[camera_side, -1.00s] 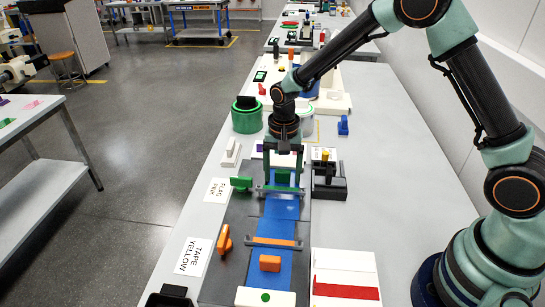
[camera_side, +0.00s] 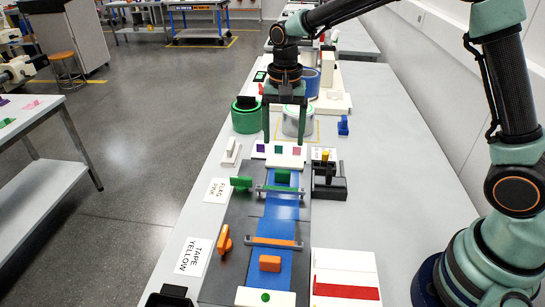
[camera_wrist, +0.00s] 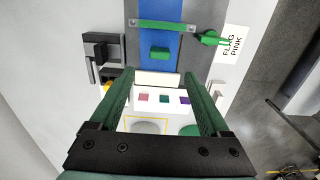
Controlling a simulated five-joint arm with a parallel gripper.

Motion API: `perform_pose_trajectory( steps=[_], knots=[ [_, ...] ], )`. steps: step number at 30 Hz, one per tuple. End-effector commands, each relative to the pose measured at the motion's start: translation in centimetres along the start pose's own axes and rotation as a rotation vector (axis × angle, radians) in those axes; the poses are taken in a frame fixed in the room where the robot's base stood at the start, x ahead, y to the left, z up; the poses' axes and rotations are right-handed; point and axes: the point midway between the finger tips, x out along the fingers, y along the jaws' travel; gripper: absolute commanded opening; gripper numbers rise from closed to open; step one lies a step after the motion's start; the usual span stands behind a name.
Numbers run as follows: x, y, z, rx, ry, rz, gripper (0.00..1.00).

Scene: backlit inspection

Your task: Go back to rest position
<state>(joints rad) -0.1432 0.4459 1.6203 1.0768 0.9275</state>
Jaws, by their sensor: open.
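My gripper (camera_side: 285,138) is open and empty, its two green fingers pointing down above the white panel with coloured squares (camera_side: 259,158). In the wrist view my gripper (camera_wrist: 158,74) also has nothing between its fingers. Pink, teal and purple squares show on the panel (camera_wrist: 154,98) between them. Beyond the panel a green block (camera_side: 282,177) lies on the blue belt (camera_side: 280,208); the block also shows in the wrist view (camera_wrist: 160,53). An orange block (camera_side: 270,263) sits farther down the belt.
A green-rimmed container (camera_side: 246,121) and a grey can (camera_side: 297,121) stand beside and behind my gripper. A green lever (camera_side: 241,182) and an orange lever (camera_side: 224,241) stick out left of the belt. A black fixture (camera_side: 329,180) stands right.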

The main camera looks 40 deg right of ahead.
Motion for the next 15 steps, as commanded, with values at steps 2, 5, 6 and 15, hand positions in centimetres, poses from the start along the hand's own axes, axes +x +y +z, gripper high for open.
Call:
perform_pose_trajectory(
  steps=[2, 5, 6, 15],
  knots=[
    [-0.42, -0.01, 0.0, 0.0, 0.0, -0.001, 0.8],
    [-0.58, -0.01, 0.0, 0.0, 0.0, 0.0, 0.8],
    [-0.59, -0.01, 0.0, 0.0, 0.0, 0.0, 0.8],
    [-1.13, 0.3, 0.05, -0.014, 0.007, -0.01, 0.8]
  ],
)
